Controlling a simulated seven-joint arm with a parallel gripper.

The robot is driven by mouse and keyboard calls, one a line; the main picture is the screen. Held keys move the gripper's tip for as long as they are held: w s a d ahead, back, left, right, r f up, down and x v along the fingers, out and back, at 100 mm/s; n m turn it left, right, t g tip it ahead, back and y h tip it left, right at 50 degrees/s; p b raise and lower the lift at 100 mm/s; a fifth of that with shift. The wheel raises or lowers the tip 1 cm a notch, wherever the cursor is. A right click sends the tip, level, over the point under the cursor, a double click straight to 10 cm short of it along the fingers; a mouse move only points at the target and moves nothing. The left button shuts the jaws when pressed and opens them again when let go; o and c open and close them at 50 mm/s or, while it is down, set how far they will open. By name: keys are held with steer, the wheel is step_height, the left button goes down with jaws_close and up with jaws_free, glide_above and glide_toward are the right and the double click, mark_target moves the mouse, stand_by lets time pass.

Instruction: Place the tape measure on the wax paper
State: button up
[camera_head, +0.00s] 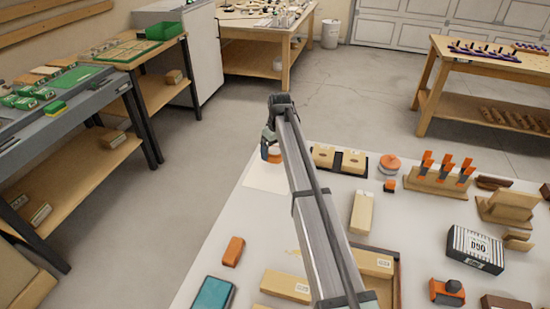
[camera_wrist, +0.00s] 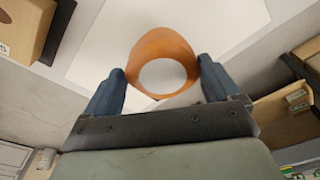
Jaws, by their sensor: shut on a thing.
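The wax paper is a pale sheet (camera_head: 262,180) at the table's far left corner; it also shows beneath my gripper in the wrist view (camera_wrist: 115,45). My gripper (camera_head: 271,150) is over the sheet's far part. In the wrist view my gripper (camera_wrist: 162,82) is shut on an orange round thing (camera_wrist: 166,43) with a pale centre, one finger on each side. It may be the tape measure; its markings do not show. In the head view my arm hides part of it, and I cannot tell how high it is above the sheet.
A dark tray with tan blocks (camera_head: 338,158) stands right of my gripper. Another orange round thing (camera_head: 390,165) and an orange-and-black item (camera_head: 447,292) are farther right. An orange block (camera_head: 233,251) and a teal box (camera_head: 213,294) lie nearer. Bare table surrounds the sheet's near side.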

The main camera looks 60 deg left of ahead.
mark_target(278, 152)
steer(key=shift+f, duration=1.9)
steer(key=shift+f, duration=0.1)
steer(key=o, duration=0.9)
steer(key=shift+o, duration=0.2)
steer(key=r, duration=0.4)
steer(key=d+r, duration=0.1)
steer(key=r, duration=0.7)
steer(key=shift+w+d+r, duration=0.1)
steer(key=shift+w+d, duration=0.05)
steer(key=shift+d, duration=0.1)
steer(key=shift+w, duration=0.1)
